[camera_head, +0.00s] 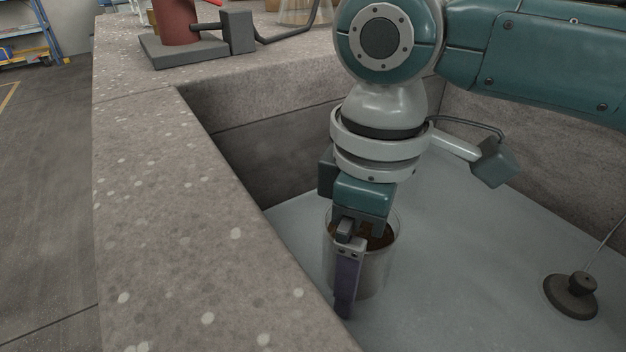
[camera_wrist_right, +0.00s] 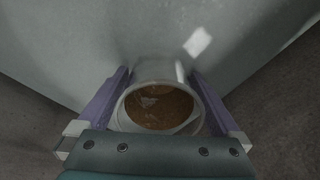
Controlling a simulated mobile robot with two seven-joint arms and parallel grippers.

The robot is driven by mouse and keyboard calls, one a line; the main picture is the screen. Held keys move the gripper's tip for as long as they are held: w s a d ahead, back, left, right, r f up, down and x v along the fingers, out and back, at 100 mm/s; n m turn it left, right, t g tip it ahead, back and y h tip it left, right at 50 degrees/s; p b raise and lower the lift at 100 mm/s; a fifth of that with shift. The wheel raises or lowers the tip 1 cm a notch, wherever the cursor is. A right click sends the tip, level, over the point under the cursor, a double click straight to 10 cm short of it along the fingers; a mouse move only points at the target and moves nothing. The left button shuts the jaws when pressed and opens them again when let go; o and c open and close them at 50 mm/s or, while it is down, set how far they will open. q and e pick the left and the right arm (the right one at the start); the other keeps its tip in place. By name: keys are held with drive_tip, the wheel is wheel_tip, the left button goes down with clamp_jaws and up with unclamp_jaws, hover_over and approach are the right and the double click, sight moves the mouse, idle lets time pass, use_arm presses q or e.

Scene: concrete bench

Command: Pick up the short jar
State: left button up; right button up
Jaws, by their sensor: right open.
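A short clear glass jar (camera_head: 374,272) with brown contents stands in the sunken grey basin of the bench. My right gripper (camera_head: 348,300) points down over it, with one finger in front of the jar's near side; the other finger is mostly hidden. In the right wrist view the jar (camera_wrist_right: 158,72) lies between the two purple fingers of the right gripper (camera_wrist_right: 159,85). The jaws are open around the jar, one finger on each side. I cannot tell whether either finger touches the glass. My left gripper is not in view.
Speckled concrete walls (camera_head: 190,230) rise around the basin, close to the left of the jar. A dark round plug (camera_head: 571,295) with a cord lies on the basin floor to the right. A red cylinder on a grey stand (camera_head: 172,50) is on the ledge behind.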

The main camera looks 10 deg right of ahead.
drive_tip(key=shift+f, duration=0.1)
drive_tip(key=shift+c, duration=0.4)
drive_tip(key=c, duration=1.2)
